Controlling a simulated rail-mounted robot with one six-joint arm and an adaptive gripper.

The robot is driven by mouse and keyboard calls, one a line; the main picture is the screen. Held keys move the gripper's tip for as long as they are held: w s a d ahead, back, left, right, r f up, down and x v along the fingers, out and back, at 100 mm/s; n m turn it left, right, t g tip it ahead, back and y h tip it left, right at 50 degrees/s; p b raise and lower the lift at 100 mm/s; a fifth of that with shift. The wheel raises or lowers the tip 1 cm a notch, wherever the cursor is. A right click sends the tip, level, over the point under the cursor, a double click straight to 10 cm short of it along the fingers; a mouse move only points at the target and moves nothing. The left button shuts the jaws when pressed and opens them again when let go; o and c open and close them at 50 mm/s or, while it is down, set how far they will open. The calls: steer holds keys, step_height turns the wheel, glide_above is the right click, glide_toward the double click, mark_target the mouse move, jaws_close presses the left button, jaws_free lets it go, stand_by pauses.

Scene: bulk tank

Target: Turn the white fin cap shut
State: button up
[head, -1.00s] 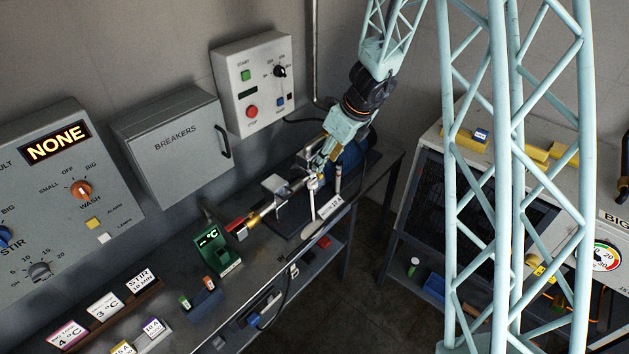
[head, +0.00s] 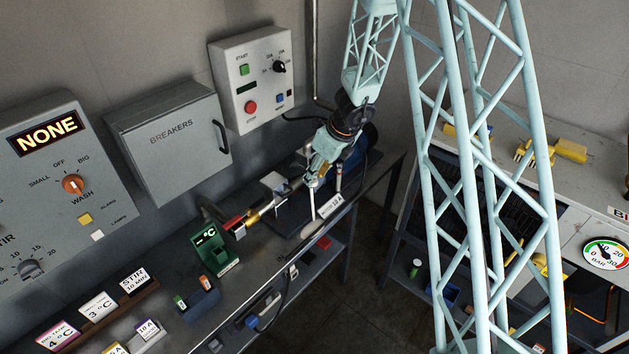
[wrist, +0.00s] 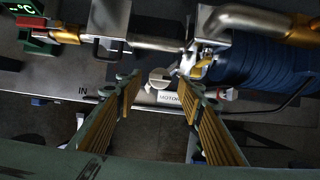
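A round pale cap with a raised fin across it (wrist: 159,77), which I take as the white fin cap, shows in the wrist view just above the MOTOR label. My gripper (wrist: 157,84) is open, with one ribbed finger on each side of the cap. A gap shows between the cap and each finger; I cannot tell the depth between them. In the head view my gripper (head: 314,180) is at the pipework on the bench, and the cap cannot be made out there.
A blue ribbed motor (wrist: 265,70) and a bent metal pipe (wrist: 240,20) lie close on the right in the wrist view. A metal pipe with brass fittings (head: 262,210) runs left to a green temperature display (head: 213,248). The breakers box (head: 172,140) hangs behind the bench.

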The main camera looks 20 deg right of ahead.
steer(key=shift+x, duration=1.1)
steer(key=shift+c, duration=0.2)
steer(key=c, duration=0.8)
